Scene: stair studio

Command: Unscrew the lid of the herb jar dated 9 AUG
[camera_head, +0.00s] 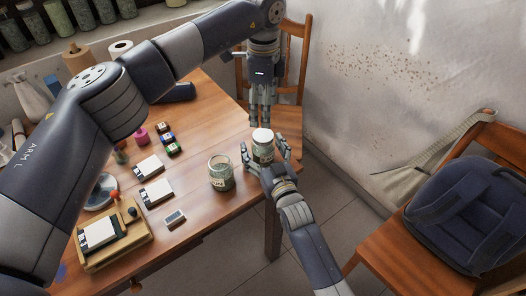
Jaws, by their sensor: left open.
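A glass jar of green herbs with a white lid (263,136) stands upright near the table's right corner. I cannot read a date on it. My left gripper (261,122) hangs down just above this lid, open, its fingertips apart from it as far as I can see. My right gripper (266,157) reaches in from the front, its fingers on both sides of the jar. Whether they press on the glass is unclear. A second herb jar (221,172), with a pale label and no lid visible, stands to its left.
The wooden table (203,215) carries white cards, small coloured pots, a small grey device (174,217) and a wooden tray (122,246). One wooden chair (291,62) stands behind the table; another with a dark backpack (466,215) is at right. Bare tabletop lies in front of the jars.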

